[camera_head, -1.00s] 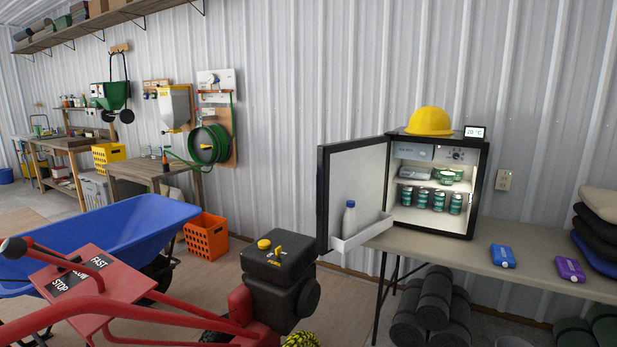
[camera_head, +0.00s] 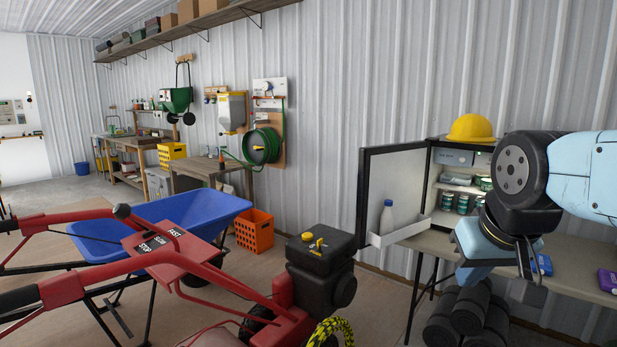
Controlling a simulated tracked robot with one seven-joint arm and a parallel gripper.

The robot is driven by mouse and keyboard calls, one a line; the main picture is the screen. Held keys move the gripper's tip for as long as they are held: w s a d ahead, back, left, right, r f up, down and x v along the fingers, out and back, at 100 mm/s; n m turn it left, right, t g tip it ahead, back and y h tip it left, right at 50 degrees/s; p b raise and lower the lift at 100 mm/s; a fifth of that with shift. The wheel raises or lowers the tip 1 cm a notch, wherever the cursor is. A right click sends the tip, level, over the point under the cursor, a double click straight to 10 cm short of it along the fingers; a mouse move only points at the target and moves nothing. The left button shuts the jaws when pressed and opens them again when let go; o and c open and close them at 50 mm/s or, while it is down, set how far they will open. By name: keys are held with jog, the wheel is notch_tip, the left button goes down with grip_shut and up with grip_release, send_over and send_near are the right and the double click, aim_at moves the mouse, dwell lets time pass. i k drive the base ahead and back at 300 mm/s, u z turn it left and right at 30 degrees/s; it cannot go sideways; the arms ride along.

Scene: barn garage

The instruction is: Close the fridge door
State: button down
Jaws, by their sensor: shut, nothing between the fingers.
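A small black fridge (camera_head: 433,190) stands on the table against the wall. Its door (camera_head: 363,205) is wide open, swung out to the left, with its white inner side and a shelf holding a white bottle (camera_head: 387,217) in view. Teal cans and containers sit inside the lit fridge. My arm reaches in from the right and hides the fridge's right part. My gripper (camera_head: 500,282) hangs at the end of the arm, shut and empty, in front of the table and to the right of the door, apart from it.
A yellow hard hat (camera_head: 471,128) lies on the fridge. A blue box (camera_head: 541,264) and a purple box (camera_head: 607,281) lie on the table (camera_head: 575,285). Dark rolls (camera_head: 455,318) are beneath it. A red tiller (camera_head: 295,293), blue wheelbarrow (camera_head: 215,207) and orange crate (camera_head: 254,230) stand to the left.

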aim_at(397, 172)
jog(key=u, duration=0.5)
jog(key=i, duration=1.05)
